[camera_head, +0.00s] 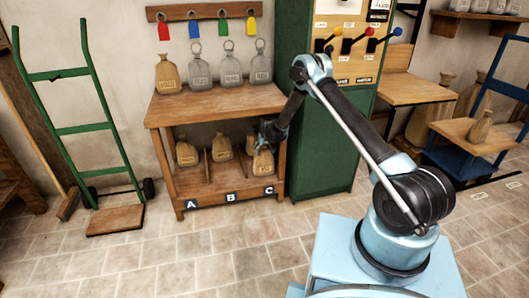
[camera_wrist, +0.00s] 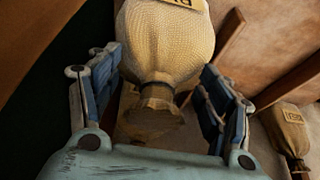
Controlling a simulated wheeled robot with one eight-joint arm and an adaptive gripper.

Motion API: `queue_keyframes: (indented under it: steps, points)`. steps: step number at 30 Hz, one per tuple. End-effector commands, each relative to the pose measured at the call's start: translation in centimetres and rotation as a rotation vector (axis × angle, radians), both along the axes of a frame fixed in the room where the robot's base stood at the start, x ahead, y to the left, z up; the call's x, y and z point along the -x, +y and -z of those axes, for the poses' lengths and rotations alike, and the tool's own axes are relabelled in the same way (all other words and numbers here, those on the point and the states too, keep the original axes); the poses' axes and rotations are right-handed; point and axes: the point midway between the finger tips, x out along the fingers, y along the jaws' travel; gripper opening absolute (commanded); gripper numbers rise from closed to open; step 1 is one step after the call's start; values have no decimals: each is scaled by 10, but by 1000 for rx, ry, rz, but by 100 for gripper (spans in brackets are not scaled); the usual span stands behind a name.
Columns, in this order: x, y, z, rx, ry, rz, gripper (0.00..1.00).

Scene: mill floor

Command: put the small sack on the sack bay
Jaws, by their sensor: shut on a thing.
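A small tan sack (camera_head: 263,163) with a pale label is at the right end of the lower shelf, by the letter C. My gripper (camera_head: 268,135) reaches down to its top and is shut on it. In the wrist view the same sack (camera_wrist: 168,40) fills the space between the fingers, with its tied neck toward the palm. Its label is cut off by the frame edge. The wooden stand (camera_head: 215,200) has bays lettered A, B and C. I cannot tell which place is the sack bay.
Other sacks stand in bay A (camera_head: 186,153) and bay B (camera_head: 221,147). Low dividers separate the bays. A green cabinet (camera_head: 320,160) stands close on the right, a green hand truck (camera_head: 85,128) on the left. The front floor is clear.

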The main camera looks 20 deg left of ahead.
Motion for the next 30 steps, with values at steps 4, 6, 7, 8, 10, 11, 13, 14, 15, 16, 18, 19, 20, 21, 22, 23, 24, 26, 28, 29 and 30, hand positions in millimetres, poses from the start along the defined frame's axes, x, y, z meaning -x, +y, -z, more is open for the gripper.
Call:
queue_keyframes:
  steps: [4,6,7,8,10,11,13,14,15,16,18,19,20,21,22,23,24,26,28,29,30]
  points:
    - [0,0,0,-1,-1,0,5]
    - [0,0,2,0,0,0,80]
    - [0,0,1,0,0,0,80]
    - [0,0,1,0,0,0,80]
    - [0,0,1,0,0,0,80]
    - [0,0,1,0,0,0,80]
    - [0,0,1,0,0,0,80]
    - [0,0,1,0,0,0,80]
    - [0,0,1,0,0,0,80]
    - [0,0,1,0,0,0,80]
    - [0,0,0,0,0,0,80]
    - [1,1,-1,0,0,-1,80]
    - [2,1,-3,0,0,-2,80]
    - [3,0,-5,0,0,-2,80]
    - [4,0,-8,0,0,-2,80]
    - [5,-1,-11,0,0,-2,80]
    - [7,-3,-13,0,0,-2,80]
    - [18,-9,-11,0,0,-2,80]
    - [30,-16,-12,0,0,-2,80]
    - [35,-20,-12,0,0,-2,80]
    - [42,-24,-12,0,0,-2,80]
